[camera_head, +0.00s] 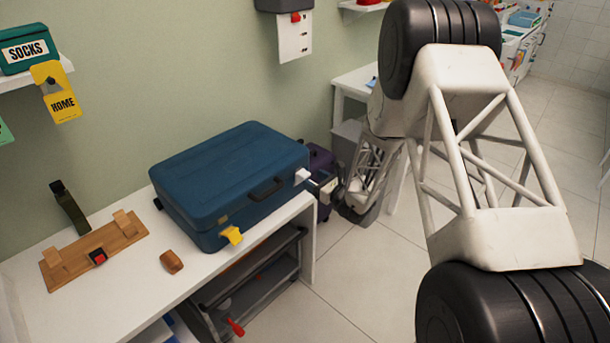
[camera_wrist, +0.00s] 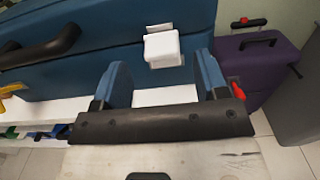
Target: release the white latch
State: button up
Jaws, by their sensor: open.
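The white latch (camera_head: 301,176) is on the front of the blue suitcase (camera_head: 225,170), near its right end. In the wrist view the white latch (camera_wrist: 163,50) sits on the suitcase front, just beyond the fingertips and roughly centred between them. My gripper (camera_wrist: 164,72) is open, with its two blue-padded fingers apart and nothing between them. In the head view my gripper (camera_head: 328,190) is to the right of the white latch and close to it. I cannot tell whether a finger touches the latch. The suitcase lid is closed.
A yellow latch (camera_head: 232,235) is at the suitcase front's left end, with a dark handle (camera_head: 266,188) between the latches. The suitcase stands on a white bench (camera_head: 130,310). A purple suitcase (camera_wrist: 255,65) stands beyond the bench. A wooden board (camera_head: 75,262) and brown object (camera_head: 171,262) lie left.

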aim_at(308, 177)
jog(key=shift+x, duration=2.55)
jog(key=c, duration=0.8)
jog(key=shift+s+d+f, duration=0.1)
jog(key=shift+s+d+f+t+y, duration=0.25)
jog(key=shift+f+t+y, duration=0.15)
jog(key=shift+t+y, duration=0.5)
jog(key=shift+s+d+f+t+y, duration=0.3)
jog(key=shift+f+t+y, duration=0.15)
jog(key=shift+t+y, duration=0.45)
jog(key=shift+s+d+f+t+y, duration=0.25)
jog(key=shift+f+t+y, duration=0.15)
jog(key=shift+t+y, duration=0.5)
jog(key=o, duration=0.8)
